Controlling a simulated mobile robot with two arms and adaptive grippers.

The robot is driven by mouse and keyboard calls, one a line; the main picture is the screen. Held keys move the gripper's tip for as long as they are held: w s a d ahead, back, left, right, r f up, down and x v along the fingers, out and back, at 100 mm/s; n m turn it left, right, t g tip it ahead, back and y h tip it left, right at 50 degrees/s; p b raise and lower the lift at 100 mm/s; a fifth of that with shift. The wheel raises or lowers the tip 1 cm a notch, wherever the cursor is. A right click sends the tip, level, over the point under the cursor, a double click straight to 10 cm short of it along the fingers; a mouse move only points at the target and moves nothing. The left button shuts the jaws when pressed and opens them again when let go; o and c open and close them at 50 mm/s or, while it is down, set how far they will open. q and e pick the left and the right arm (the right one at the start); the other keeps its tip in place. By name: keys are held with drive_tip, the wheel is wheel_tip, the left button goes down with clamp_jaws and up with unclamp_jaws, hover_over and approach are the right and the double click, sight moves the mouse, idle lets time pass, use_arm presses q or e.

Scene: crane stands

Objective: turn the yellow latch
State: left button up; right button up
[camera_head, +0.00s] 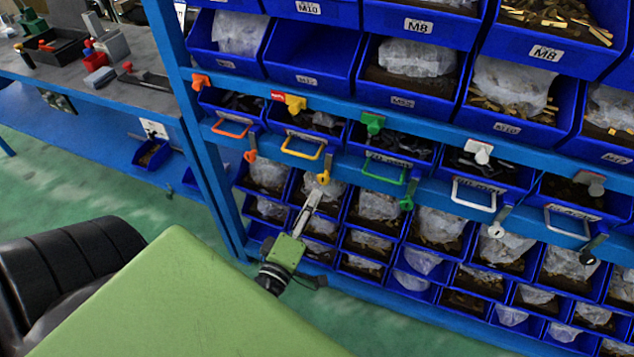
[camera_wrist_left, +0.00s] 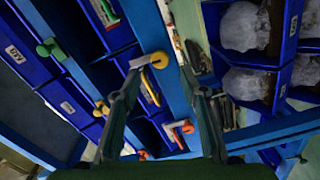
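My left gripper (camera_head: 314,196) points up just below the lower round piece. In the left wrist view, the round piece (camera_wrist_left: 159,60) lies ahead between the spread fingers (camera_wrist_left: 168,80); contact cannot be told. The upper yellow knob (camera_wrist_left: 102,108) is left of the fingers. My right gripper is out of view.
Orange (camera_head: 232,128), green (camera_head: 383,173) and white handles (camera_head: 473,196) flank the yellow one on the same drawer row. Blue bins with bagged parts (camera_head: 417,57) fill the rack above and below. A workbench (camera_head: 85,85) stands at the left, with green floor between.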

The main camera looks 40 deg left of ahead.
use_arm(q)
drive_tip(key=v, duration=0.5)
drive_tip(key=shift+s, duration=0.4)
